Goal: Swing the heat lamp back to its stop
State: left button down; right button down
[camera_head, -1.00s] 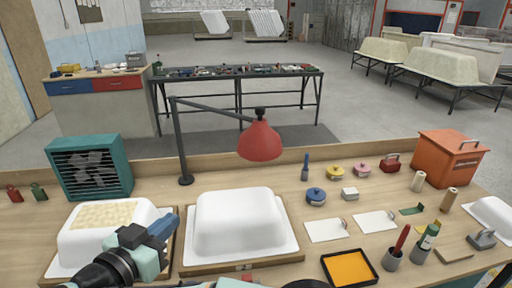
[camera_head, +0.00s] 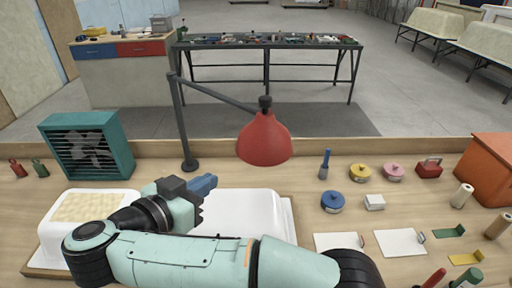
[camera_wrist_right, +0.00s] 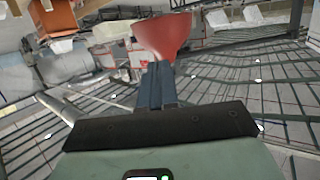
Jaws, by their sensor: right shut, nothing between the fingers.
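The heat lamp has a red shade (camera_head: 264,140) hanging from a dark jointed arm on an upright post (camera_head: 182,125). The post stands at the back of the workbench, behind the white shell, and the arm slopes down to the right. My right gripper (camera_head: 205,184) has blue fingers, shut and empty, to the left of the shade and nearer me, over the white shell's left end. In the right wrist view, the shut fingers (camera_wrist_right: 157,86) point toward the red shade (camera_wrist_right: 163,36), apparently without touching it. My left gripper is not in view.
A white shell (camera_head: 255,212) lies below the lamp, partly hidden by my arm. A second shell (camera_head: 88,208) with a beige patch is at left, and a teal fan (camera_head: 87,146) stands behind it. Jars, cards and tools fill the right side of the bench.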

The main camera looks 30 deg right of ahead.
aim_at(252, 154)
jog(key=b+x, duration=0.1)
jog(key=x, duration=1.3)
jog(key=shift+d+r+b, duration=0.1)
jog(key=shift+d+b, duration=0.05)
jog(key=shift+b, duration=0.15)
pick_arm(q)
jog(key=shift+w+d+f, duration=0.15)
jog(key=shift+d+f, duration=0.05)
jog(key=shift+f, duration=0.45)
